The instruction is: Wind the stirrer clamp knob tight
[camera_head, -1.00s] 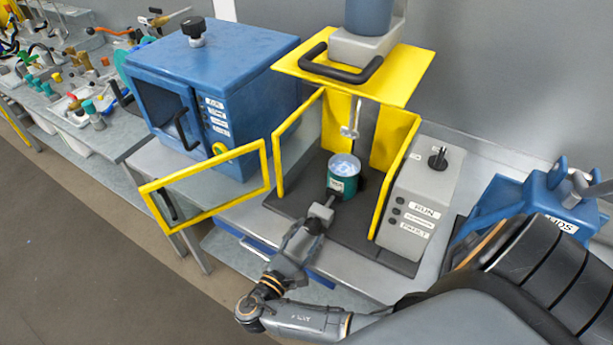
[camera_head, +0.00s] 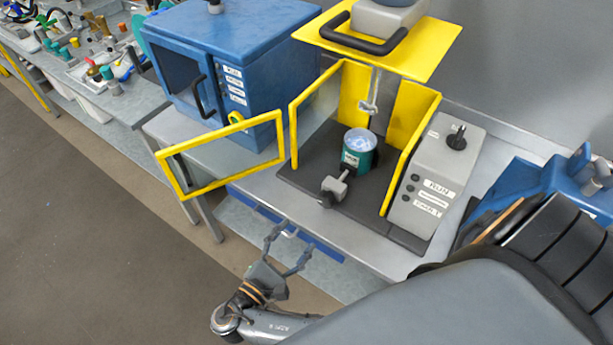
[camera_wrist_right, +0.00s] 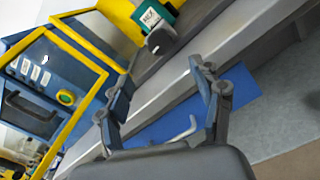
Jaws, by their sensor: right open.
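The stirrer (camera_head: 398,60) has a yellow top plate, and its thin shaft hangs above a teal can (camera_head: 358,152). The can stands upright on the dark base plate. In front of the can is a grey clamp block with a dark round clamp knob (camera_head: 326,199), pointing toward me. The knob also shows in the right wrist view (camera_wrist_right: 160,42), beyond the fingers. My right gripper (camera_head: 291,240) is open and empty, apart from the knob and beyond the bench's front edge. Whether the clamp touches the can I cannot tell. My left gripper is not in view.
A yellow-framed guard door (camera_head: 222,160) swings out at the left of the stirrer. A blue cabinet (camera_head: 225,60) stands behind it. A grey control box (camera_head: 436,180) stands at the right. A blue stand (camera_head: 520,180) is further right. The floor in front is clear.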

